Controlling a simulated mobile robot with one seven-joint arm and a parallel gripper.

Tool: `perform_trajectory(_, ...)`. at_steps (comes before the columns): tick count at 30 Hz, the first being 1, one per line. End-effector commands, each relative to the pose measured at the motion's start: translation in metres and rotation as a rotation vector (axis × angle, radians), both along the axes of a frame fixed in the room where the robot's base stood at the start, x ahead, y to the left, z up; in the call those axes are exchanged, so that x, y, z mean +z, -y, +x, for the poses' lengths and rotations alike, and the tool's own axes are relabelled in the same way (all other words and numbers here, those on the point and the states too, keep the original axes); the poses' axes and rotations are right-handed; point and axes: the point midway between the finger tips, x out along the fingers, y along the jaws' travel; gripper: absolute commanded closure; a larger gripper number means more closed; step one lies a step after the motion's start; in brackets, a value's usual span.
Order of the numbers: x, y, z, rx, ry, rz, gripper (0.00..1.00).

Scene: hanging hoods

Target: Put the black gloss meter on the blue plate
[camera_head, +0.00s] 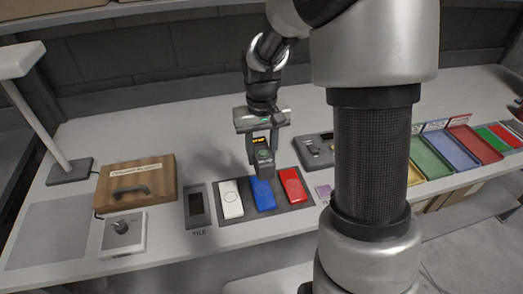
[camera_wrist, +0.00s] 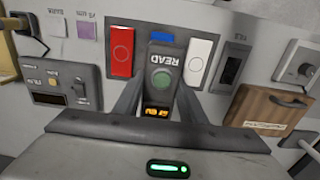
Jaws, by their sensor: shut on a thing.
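The black gloss meter (camera_head: 263,163) has a green button and a lit orange display. It is upright between the fingers of my gripper (camera_head: 262,146), which is shut on it. In the wrist view the meter (camera_wrist: 163,72) shows the word READ, with a gripper finger on each side. The blue plate (camera_head: 264,198) lies in the middle of a dark tray. The meter's lower end overlaps the plate's far part in the head view; whether they touch I cannot tell. In the wrist view only a strip of the blue plate (camera_wrist: 161,38) shows past the meter.
A white plate (camera_head: 231,202) and a red plate (camera_head: 292,186) flank the blue one. A dark tile holder (camera_head: 197,205), knob box (camera_head: 123,234) and wooden box (camera_head: 137,186) stand to the left. Coloured trays (camera_head: 456,150) line the right. My arm hides part of the bench.

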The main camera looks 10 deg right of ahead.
Motion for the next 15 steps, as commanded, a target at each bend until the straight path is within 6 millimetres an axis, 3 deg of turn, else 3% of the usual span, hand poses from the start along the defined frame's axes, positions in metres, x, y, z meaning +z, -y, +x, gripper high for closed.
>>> perform_trajectory(8, -0.022, 0.000, 0.000, -0.001, 0.000, 0.000, 1.00)
perform_trajectory(15, -0.054, 0.000, 0.000, -0.001, 0.000, 0.000, 1.00)
